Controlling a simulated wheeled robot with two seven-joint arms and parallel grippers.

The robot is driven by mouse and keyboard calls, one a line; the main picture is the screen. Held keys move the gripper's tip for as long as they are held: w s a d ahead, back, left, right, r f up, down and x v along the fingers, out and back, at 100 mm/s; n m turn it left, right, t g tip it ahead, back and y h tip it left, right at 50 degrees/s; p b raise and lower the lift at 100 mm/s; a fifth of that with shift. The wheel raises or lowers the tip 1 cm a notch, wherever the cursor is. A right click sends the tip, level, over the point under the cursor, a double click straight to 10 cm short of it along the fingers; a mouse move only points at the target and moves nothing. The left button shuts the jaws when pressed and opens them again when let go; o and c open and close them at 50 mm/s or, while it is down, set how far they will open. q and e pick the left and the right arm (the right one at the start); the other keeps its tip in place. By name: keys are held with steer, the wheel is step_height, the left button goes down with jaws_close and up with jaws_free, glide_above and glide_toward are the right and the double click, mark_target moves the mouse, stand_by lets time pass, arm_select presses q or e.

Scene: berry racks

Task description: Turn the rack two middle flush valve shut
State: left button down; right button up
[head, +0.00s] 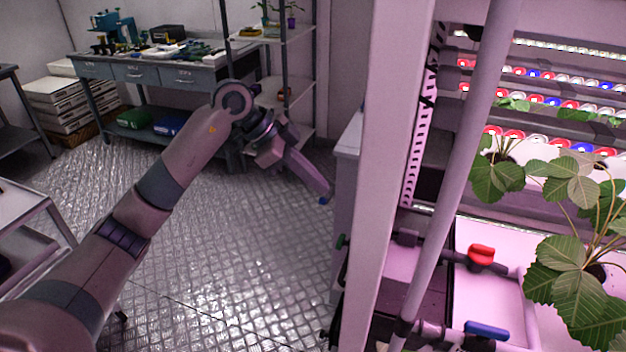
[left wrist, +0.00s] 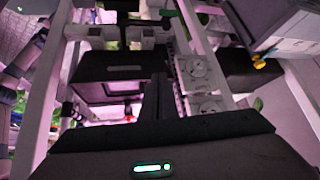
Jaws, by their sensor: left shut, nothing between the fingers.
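My left gripper (head: 322,190) is shut and empty, held in the air over the open floor to the left of the rack's pale post. In the left wrist view its dark fingers (left wrist: 158,95) are together, with nothing between them. On the rack, a valve with a red handle (head: 481,255) sits on a pipe at the lower right of the head view. A valve with a blue handle (head: 487,330) is below it. The gripper is well apart from both handles. I cannot tell from any label which valve is the middle flush valve. My right gripper is not in view.
The rack's upright post (head: 385,150) and a slanting pipe (head: 455,180) stand between my left gripper and the valves. Leafy plants (head: 570,270) fill the rack's right side. A workbench (head: 150,72) stands at the back. The metal floor (head: 230,260) is clear.

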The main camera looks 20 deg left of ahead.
arm_select(q)
steer(key=shift+w+a+f, duration=0.1)
steer(key=shift+a+f, duration=0.05)
steer(key=shift+a, duration=0.05)
steer(key=c, duration=2.5)
jaws_free()
